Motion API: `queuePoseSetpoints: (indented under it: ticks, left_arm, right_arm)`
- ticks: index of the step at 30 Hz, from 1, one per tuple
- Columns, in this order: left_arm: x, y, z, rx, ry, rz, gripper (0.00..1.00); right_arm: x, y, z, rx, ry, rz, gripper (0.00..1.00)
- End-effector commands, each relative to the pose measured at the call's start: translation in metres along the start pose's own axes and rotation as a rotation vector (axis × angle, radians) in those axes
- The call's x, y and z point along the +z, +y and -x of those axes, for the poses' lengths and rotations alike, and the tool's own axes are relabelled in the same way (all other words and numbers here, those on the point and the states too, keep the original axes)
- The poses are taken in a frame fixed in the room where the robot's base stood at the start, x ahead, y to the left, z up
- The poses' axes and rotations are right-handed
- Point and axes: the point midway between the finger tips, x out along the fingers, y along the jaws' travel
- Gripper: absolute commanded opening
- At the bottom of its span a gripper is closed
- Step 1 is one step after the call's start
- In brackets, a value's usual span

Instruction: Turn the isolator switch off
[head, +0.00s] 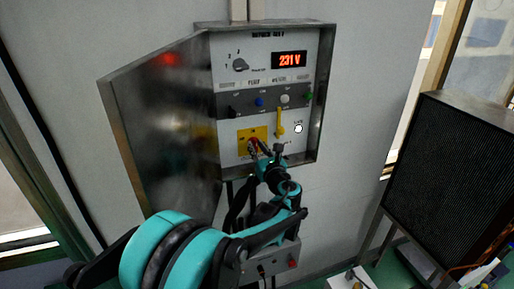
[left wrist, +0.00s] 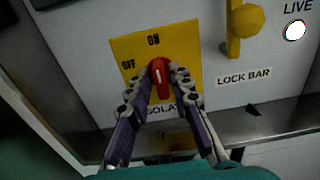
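The isolator switch is a red knob (left wrist: 160,72) on a yellow plate (left wrist: 124,60) marked ON at the top and OFF at the left. The knob's white mark stands nearly upright, toward ON. In the head view the yellow plate (head: 245,134) is at the lower left of the panel, partly hidden by my gripper. My left gripper (left wrist: 162,82) has one finger on each side of the knob, with the fingertips close in against it. It also shows in the head view (head: 258,150). My right gripper is not in view.
A yellow lock bar (left wrist: 235,28) stands right of the plate, beside a lit white LIVE lamp (head: 298,128). The red display (head: 289,60) reads 231 V. The metal cabinet door (head: 160,125) hangs open at left. A black grille unit (head: 450,180) stands at right.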

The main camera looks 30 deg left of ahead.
Motion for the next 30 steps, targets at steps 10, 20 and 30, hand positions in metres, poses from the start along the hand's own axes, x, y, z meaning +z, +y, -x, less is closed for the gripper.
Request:
queuePoseSetpoints:
  ticks: [10,20,30]
  left_arm:
    - [0.0,0.0,0.0,0.0,0.0,0.007,0.0]
    - [-0.001,0.001,0.0,0.0,0.0,0.132,0.0]
    - [-0.002,0.002,0.0,0.0,0.0,0.432,0.0]
  right_arm:
    - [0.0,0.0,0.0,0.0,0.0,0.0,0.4]
    - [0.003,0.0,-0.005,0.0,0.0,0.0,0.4]
    - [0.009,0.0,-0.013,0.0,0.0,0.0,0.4]
